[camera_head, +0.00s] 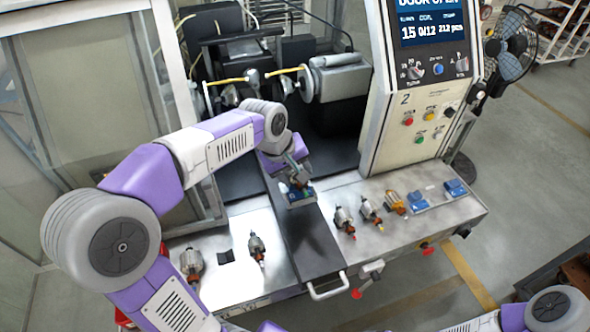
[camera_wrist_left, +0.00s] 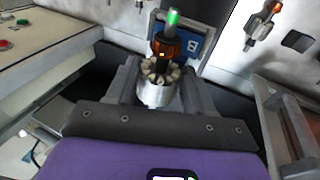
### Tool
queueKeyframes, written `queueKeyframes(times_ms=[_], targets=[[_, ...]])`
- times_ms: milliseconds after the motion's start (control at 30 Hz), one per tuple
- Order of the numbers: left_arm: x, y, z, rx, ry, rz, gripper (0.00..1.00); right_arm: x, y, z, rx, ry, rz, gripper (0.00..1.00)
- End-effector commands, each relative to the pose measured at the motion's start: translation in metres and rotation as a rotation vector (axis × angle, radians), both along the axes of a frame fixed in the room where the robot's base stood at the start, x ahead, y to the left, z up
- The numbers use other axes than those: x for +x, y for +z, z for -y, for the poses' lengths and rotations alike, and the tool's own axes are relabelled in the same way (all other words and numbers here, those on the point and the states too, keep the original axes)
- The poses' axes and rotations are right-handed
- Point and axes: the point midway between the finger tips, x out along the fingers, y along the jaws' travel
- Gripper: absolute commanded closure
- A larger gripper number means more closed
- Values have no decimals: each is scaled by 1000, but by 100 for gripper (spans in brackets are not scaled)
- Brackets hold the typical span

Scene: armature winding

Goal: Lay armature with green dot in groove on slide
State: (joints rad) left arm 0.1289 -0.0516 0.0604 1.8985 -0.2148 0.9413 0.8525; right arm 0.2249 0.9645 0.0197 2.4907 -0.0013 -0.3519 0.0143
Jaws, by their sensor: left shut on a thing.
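My left gripper (camera_head: 297,182) is over the dark slide (camera_head: 308,240) in the middle of the bench. In the left wrist view, its two fingers (camera_wrist_left: 158,88) are shut on an armature (camera_wrist_left: 157,90) with a grey core, copper winding and a green tip (camera_wrist_left: 173,18). A blue block (camera_wrist_left: 196,46) shows just beyond the armature; it also shows on the slide in the head view (camera_head: 301,198). Its groove is mostly hidden by the gripper and armature. I cannot tell whether the armature touches the block. My right gripper is out of view; only part of that arm shows.
Other armatures lie on the bench, left (camera_head: 257,248) and right (camera_head: 345,221) of the slide. Blue blocks (camera_head: 455,188) sit at the bench's right end. The slide's handle (camera_head: 328,287) sticks out in front. A control panel (camera_head: 425,100) stands at back right.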

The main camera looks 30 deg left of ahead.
Motion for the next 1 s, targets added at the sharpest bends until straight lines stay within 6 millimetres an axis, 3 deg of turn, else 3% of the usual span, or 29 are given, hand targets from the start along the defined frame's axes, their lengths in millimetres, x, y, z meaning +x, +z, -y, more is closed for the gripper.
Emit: queueKeyframes(times_ms=[1000], targets=[[0, -10, 0, 0, 0, 1, 89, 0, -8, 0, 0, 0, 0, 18]])
